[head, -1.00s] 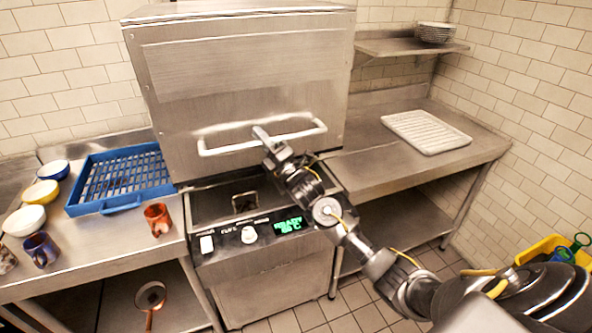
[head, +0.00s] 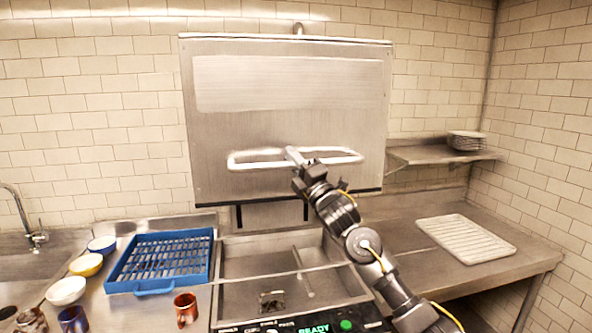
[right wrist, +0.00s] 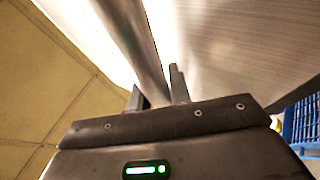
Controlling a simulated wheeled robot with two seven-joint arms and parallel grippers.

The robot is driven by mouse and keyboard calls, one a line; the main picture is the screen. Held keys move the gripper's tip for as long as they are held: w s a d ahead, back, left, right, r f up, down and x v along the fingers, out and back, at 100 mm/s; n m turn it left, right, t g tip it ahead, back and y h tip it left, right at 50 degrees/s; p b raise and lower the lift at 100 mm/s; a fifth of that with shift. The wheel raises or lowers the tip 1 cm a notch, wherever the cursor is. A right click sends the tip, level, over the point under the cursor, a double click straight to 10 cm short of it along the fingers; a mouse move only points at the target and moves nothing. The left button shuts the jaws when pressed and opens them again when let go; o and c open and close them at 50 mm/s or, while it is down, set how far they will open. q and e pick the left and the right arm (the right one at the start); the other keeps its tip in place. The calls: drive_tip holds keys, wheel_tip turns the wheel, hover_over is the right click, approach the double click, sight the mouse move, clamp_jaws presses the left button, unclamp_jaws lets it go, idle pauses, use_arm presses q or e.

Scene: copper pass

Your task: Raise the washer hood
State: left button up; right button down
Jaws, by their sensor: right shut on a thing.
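The washer hood (head: 290,112) is a large steel box in the head view, standing raised well above the open wash basin (head: 260,262). Its bar handle (head: 250,161) runs across the lower front. My right gripper (head: 295,156) is shut on the handle near its middle. In the right wrist view the handle bar (right wrist: 138,45) passes between the fingers of my right gripper (right wrist: 160,92). The control panel (head: 315,328) at the bottom shows a green READY display. My left gripper is not in view.
A blue rack (head: 143,286), several bowls and mugs, including a red mug (head: 186,308), stand on the left counter. A white ribbed tray (head: 465,238) lies on the right counter. Stacked plates (head: 466,140) sit on the wall shelf (head: 430,154).

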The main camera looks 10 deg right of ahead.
drive_tip(key=shift+r, duration=0.15)
drive_tip(key=c, duration=1.6)
unclamp_jaws()
drive_tip(key=shift+o, duration=0.2)
drive_tip(key=shift+s+d+f+b, duration=0.1)
drive_tip(key=shift+s+f+b, duration=0.25)
drive_tip(key=shift+f, duration=0.1)
drive_tip(key=b+v, duration=0.4)
drive_tip(key=v, duration=0.5)
drive_tip(key=shift+s+d+b, duration=0.2)
drive_tip(key=shift+s+b, duration=0.1)
drive_tip(key=shift+s, duration=0.1)
drive_tip(key=shift+f, duration=0.1)
